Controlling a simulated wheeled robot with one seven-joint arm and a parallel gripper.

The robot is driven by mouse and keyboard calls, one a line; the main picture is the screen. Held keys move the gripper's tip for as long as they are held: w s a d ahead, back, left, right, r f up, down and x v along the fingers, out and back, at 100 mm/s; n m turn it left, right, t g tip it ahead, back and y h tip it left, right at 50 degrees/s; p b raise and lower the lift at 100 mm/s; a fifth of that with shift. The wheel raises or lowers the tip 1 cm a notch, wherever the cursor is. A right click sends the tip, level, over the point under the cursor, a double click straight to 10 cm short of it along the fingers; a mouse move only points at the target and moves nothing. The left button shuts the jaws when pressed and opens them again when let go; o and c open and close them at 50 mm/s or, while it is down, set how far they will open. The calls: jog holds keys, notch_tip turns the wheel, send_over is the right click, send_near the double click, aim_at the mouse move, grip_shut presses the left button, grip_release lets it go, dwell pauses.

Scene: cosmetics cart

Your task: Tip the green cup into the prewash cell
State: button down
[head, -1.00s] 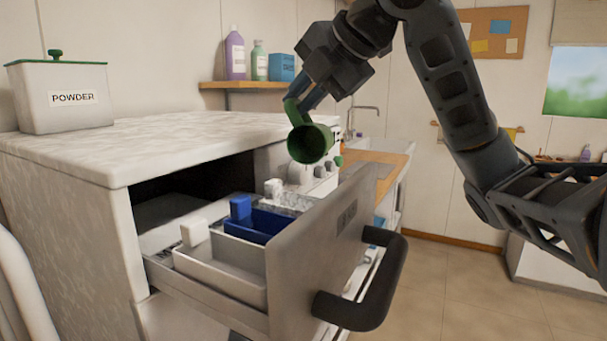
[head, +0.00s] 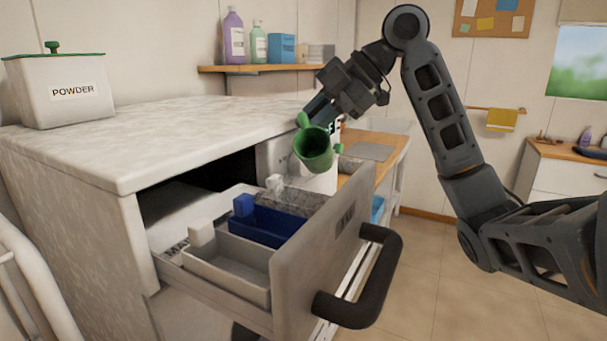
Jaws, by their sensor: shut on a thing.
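The green cup (head: 314,155) hangs above the far end of the open drawer (head: 335,245), clear of it. It is tilted, with its dark mouth facing toward the camera; its contents cannot be made out. My gripper (head: 314,112) is shut on the cup's handle side, coming down from the upper right. The drawer holds a pale grey cell (head: 235,266) in front, a blue cell (head: 268,226) in the middle and a speckled grey cell (head: 312,200) at the back. No readable label shows which cell is the prewash one.
A white washer top (head: 150,140) lies left of the cup, with a powder box (head: 72,95) on it. The drawer's dark handle (head: 365,285) juts out at the front right. A shelf with bottles (head: 234,38) is behind. Free floor lies to the right.

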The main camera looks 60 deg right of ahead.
jog(key=w+d+r+m+y+p, duration=0.1)
jog(key=d+r+m+y+p, duration=0.2)
jog(key=d+y+p, duration=0.3)
jog(key=shift+w+d+r+m+y+p, duration=0.35)
jog(key=shift+m+y+p, duration=0.3)
jog(key=shift+p, duration=0.3)
jog(key=shift+s, duration=0.1)
jog(key=shift+d, duration=0.1)
